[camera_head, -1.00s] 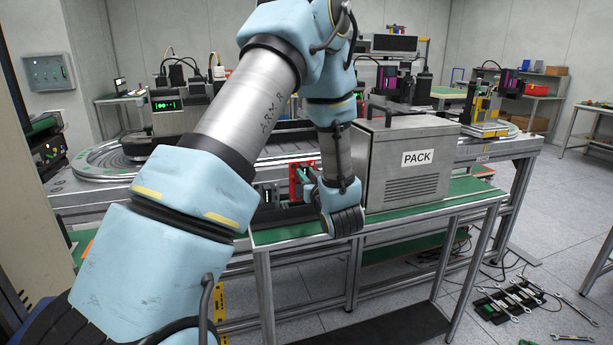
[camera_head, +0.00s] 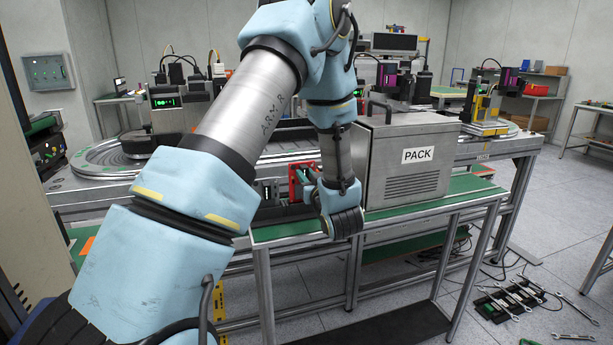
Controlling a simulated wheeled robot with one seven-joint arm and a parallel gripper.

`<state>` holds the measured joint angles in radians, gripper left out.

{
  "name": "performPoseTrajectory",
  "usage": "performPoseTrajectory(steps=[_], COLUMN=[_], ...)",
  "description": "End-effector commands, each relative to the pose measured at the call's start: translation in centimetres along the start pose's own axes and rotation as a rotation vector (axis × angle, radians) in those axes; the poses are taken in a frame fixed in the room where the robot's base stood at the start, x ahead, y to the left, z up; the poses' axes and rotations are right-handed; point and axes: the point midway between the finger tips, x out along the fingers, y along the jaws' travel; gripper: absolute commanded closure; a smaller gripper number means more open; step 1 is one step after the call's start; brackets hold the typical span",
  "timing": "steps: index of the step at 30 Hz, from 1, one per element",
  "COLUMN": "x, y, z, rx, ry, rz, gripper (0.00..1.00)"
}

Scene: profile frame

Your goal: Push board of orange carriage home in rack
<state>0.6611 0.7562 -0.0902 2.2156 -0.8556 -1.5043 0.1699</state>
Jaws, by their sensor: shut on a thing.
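My gripper (camera_head: 309,178) is at the end of my arm, low over the green-topped bench, left of the PACK box. Its fingers are small and partly hidden by my wrist. It is shut on a small greenish piece, seemingly the board (camera_head: 306,171), at a red frame (camera_head: 294,183). How deep the board sits cannot be told. A dark slotted unit, perhaps the rack (camera_head: 267,196), stands just left of the red frame, partly behind my arm.
The grey PACK box (camera_head: 408,165) stands close to the right of my wrist. The green bench top (camera_head: 440,203) is clear along its front right edge. A conveyor line with machines runs behind. Tools (camera_head: 515,298) lie on the floor at the right.

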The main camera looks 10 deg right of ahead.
Motion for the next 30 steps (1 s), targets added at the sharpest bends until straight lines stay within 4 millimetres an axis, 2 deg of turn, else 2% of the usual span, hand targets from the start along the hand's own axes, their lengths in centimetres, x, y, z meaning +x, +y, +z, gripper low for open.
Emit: performPoseTrajectory(steps=[30], x=[0.0], y=[0.0], z=[2.0], rx=[0.000], ry=[0.001], rz=[0.000], gripper=[1.00])
